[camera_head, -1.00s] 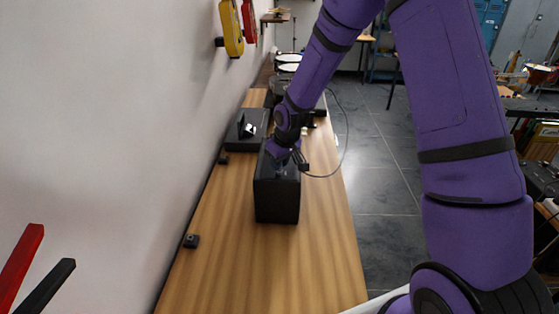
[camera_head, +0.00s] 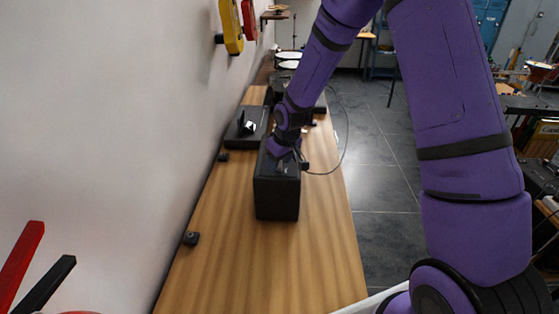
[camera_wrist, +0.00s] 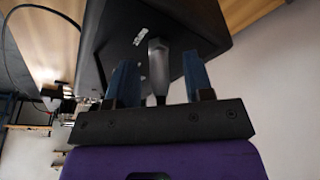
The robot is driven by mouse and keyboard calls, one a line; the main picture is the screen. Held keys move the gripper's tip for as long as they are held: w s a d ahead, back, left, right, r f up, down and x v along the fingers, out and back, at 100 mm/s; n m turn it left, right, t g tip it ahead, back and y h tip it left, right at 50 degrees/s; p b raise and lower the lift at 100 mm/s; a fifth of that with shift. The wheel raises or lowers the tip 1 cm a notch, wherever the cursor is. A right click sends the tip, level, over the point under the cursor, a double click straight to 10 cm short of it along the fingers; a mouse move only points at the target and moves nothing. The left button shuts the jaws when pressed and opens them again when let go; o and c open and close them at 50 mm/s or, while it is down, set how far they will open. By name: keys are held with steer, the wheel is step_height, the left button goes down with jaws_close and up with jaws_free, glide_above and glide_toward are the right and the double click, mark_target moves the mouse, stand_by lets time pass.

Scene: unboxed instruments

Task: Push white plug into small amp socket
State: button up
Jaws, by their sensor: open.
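The small amp is a black box (camera_head: 277,198) on the wooden bench. My gripper (camera_head: 288,163) is over its top, partly hidden by my arm in the head view. In the wrist view, the two blue fingers (camera_wrist: 160,82) are apart, near the amp's dark face (camera_wrist: 190,25). A pale grey, rounded piece, probably the white plug (camera_wrist: 158,68), stands between them, with its far end at the dark face. A gap shows on each side of it. I cannot tell how deep it sits, and the socket is not visible.
A thin dark cable (camera_head: 346,140) loops off the bench's right side. Behind the amp is a flat black case (camera_head: 235,139) with a small white-and-black item (camera_head: 247,127) on it. A small black block (camera_head: 191,238) lies by the wall. The near bench (camera_head: 270,270) is clear.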

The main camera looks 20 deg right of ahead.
steer(key=s+d+r+m+h, duration=0.1)
steer(key=s+d+r, duration=0.1)
steer(key=s+r, duration=0.55)
steer(key=s+d+r+t, duration=0.1)
steer(key=s+r, duration=0.3)
steer(key=r, duration=0.6)
steer(key=s+d+r+m+h, duration=0.1)
steer(key=s+d+r, duration=0.1)
steer(key=s+r, duration=0.55)
steer(key=s+d+r+m, duration=0.1)
steer(key=s+r, duration=0.2)
steer(key=s, duration=0.5)
steer(key=s+d+r+m+t, duration=0.1)
steer(key=s+r, duration=0.2)
steer(key=s, duration=0.5)
steer(key=shift+r+y, duration=0.2)
steer(key=shift+y, duration=0.2)
steer(key=shift+c, duration=0.4)
